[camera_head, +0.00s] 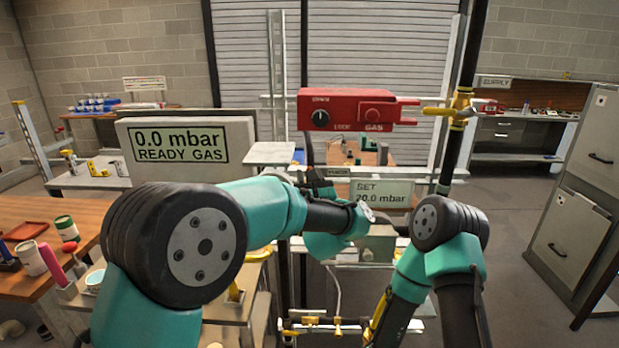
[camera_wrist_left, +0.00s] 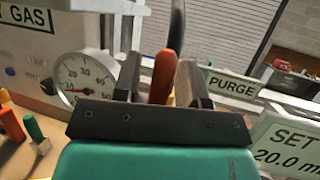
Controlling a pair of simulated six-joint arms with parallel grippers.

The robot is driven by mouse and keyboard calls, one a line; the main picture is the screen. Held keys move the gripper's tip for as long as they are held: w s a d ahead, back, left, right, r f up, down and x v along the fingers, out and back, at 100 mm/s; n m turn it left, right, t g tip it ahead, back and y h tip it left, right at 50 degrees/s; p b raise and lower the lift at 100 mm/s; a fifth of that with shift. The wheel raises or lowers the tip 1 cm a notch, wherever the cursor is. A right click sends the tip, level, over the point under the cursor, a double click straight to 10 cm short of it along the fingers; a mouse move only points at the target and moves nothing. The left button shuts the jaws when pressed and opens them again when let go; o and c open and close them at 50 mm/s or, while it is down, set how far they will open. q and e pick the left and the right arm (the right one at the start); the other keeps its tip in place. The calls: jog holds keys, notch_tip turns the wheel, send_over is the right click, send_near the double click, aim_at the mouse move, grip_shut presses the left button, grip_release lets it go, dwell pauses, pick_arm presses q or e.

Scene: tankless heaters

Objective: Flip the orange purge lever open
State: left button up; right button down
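The orange purge lever (camera_wrist_left: 163,76) stands roughly upright in the left wrist view, beside the PURGE label (camera_wrist_left: 232,86). My left gripper (camera_wrist_left: 160,82) has its two fingers apart, with the lever between them and closer to the right finger. I cannot tell whether either finger touches it. In the head view my left gripper (camera_head: 318,185) reaches in next to the PURGE label (camera_head: 340,172); the lever does not show clearly there. My right arm is folded at the lower right, and its gripper is not visible.
A round dial gauge (camera_wrist_left: 85,76) is just left of the fingers. A SET 20.0 mbar sign (camera_head: 381,193) stands right of the gripper. The 0.0 mbar READY GAS display (camera_head: 183,146) is at left.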

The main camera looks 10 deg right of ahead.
pick_arm(q)
jog(key=shift+o, duration=0.3)
jog(key=shift+s+d+f, duration=0.1)
jog(key=shift+s+f, duration=0.1)
jog(key=shift+s, duration=0.35)
jog(key=v, duration=1.6)
jog(key=shift+f, duration=0.15)
